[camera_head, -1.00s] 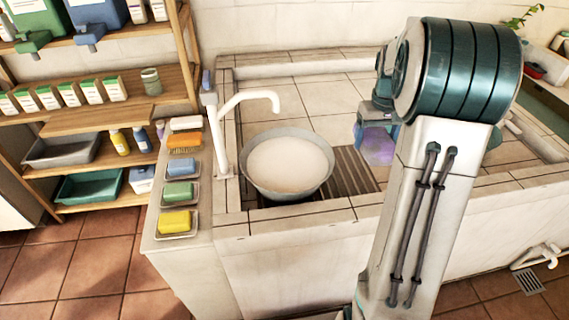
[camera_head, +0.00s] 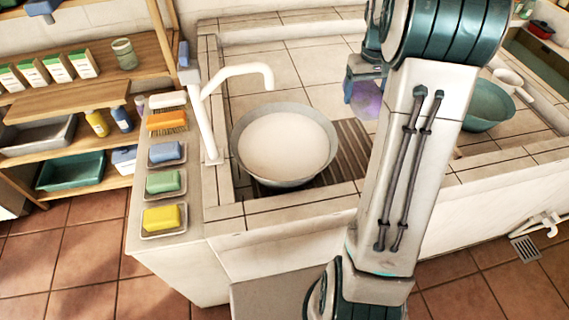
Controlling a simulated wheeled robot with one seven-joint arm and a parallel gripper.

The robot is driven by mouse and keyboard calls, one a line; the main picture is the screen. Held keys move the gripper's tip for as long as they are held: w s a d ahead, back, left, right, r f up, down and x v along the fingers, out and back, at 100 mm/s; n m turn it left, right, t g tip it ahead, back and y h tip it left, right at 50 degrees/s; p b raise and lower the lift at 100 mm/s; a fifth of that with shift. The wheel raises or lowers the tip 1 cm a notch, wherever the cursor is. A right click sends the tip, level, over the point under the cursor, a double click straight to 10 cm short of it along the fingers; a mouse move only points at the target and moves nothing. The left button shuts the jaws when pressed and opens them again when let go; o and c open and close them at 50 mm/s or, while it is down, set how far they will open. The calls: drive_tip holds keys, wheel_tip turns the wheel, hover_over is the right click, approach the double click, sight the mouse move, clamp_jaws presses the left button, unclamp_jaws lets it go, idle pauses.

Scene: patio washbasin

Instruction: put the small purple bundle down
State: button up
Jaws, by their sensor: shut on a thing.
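The small purple bundle (camera_head: 366,99) shows beside my upper arm, above the tiled counter behind the slatted rack. My gripper (camera_head: 352,88) is shut on it. My arm hides the bundle's right side, and I cannot tell whether it touches the tiles. A grey metal basin (camera_head: 240,152) with whitish content stands to the left of my gripper, under the white tap (camera_head: 209,118).
A slatted drain rack (camera_head: 350,150) lies right of the basin. A green bowl (camera_head: 487,108) and a white ladle (camera_head: 508,80) are on the right. Soap bars in dishes, such as the yellow soap (camera_head: 161,218), line the left ledge. Tiles behind the basin (camera_head: 300,62) are clear.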

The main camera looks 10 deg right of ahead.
wheel_tip(320, 180, down, 8)
drive_tip(key=b, duration=0.7)
hover_over(294, 161)
wheel_tip(294, 161, down, 7)
drive_tip(key=shift+s+a+r, duration=0.1)
drive_tip(key=shift+f, duration=2.5)
drive_tip(key=o, duration=1)
drive_tip(key=shift+f, duration=0.1)
